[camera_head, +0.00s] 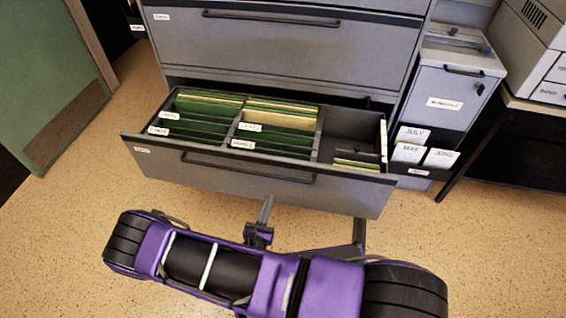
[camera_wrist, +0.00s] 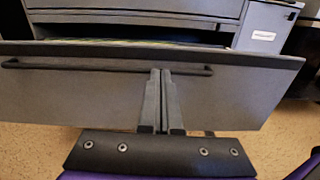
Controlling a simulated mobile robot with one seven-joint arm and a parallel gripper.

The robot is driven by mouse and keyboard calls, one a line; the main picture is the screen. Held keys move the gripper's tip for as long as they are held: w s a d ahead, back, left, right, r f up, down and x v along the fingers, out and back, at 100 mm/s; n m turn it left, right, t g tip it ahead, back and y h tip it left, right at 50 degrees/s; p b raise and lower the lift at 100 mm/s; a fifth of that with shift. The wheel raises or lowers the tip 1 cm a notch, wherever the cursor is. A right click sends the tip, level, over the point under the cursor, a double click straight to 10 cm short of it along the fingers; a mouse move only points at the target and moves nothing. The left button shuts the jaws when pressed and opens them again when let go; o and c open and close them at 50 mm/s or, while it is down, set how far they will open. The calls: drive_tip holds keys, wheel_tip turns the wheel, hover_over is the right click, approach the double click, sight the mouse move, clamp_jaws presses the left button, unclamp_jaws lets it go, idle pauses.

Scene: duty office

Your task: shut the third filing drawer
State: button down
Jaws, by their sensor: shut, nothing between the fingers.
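A grey filing cabinet (camera_head: 270,45) stands ahead, and its lowest visible drawer (camera_head: 340,196) is pulled out. Green hanging folders (camera_head: 205,115) with white labels fill its left and middle parts, and the right part is mostly empty. A dark bar handle runs along the drawer's front. My gripper (camera_head: 266,205) is in front of the drawer, near the middle of its front. In the wrist view the shut, empty fingers (camera_wrist: 162,75) point at the drawer front (camera_wrist: 90,95), overlapping the handle (camera_wrist: 60,66). I cannot tell whether they touch it.
A smaller grey locked bin (camera_head: 450,85) with paper pockets marked with months stands right of the cabinet. A dark table (camera_head: 520,140) with a beige machine (camera_head: 530,40) is farther right. A green door (camera_head: 45,75) is at the left. The speckled floor beside the drawer is clear.

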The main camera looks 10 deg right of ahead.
drive_tip(key=b, duration=0.2)
approach(282, 164)
drive_tip(key=shift+n, duration=0.3)
drive_tip(key=x, duration=0.7)
drive_tip(key=shift+s+d+r, duration=0.1)
drive_tip(key=shift+r, duration=0.1)
